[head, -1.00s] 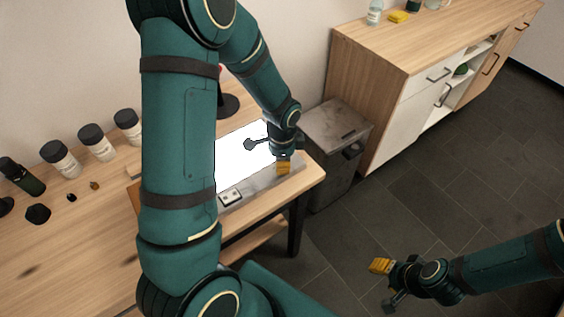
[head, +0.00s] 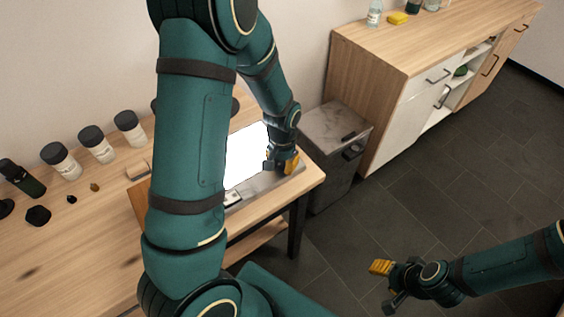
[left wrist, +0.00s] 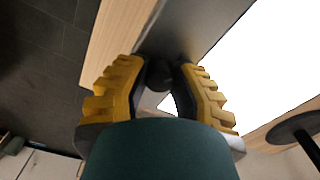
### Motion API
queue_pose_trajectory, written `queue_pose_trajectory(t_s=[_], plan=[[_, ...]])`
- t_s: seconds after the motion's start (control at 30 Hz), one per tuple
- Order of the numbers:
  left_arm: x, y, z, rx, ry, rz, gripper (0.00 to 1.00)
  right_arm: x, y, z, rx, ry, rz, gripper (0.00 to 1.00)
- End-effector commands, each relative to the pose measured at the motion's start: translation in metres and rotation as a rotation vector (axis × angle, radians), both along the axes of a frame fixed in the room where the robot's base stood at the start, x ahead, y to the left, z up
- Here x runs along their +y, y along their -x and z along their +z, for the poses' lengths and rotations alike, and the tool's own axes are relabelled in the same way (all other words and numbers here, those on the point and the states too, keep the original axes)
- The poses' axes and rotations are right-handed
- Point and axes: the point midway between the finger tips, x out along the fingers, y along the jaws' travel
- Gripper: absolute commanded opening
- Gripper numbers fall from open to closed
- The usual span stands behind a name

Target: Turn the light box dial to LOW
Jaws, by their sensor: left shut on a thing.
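The light box shows its glowing white panel (head: 247,152) and grey front strip (head: 258,187) on the wooden table. In the left wrist view the panel (left wrist: 255,70) is to the right. My left gripper (head: 283,161) is at the right end of the strip. In the left wrist view its yellow-padded fingers (left wrist: 160,88) are shut on the dark round dial (left wrist: 159,72). In the head view the gripper hides the dial, and I cannot read its setting. My right gripper (head: 385,285) is open and empty over the floor.
Several dark-capped jars (head: 97,145) and a dark bottle (head: 22,178) line the back of the table (head: 90,240). A grey bin (head: 335,140) stands just right of the table, with a wooden cabinet (head: 385,80) beyond. My left arm covers the table's middle.

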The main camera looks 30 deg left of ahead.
Motion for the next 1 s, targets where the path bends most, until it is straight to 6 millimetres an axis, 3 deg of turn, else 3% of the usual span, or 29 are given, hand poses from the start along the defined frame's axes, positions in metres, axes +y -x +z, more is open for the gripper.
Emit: queue_pose_trajectory(t_s=[0.4,1.0], plan=[[-0.0005,0.0021,-0.0009,0.007,-0.001,0.214,0.00,0.0002,0.0015,0.0068,0.004,-0.001,0.000,0.47],[-0.0009,0.0026,-0.0017,0.009,0.000,0.252,0.00,0.0003,0.0018,0.0076,0.004,-0.001,0.000,0.47]])
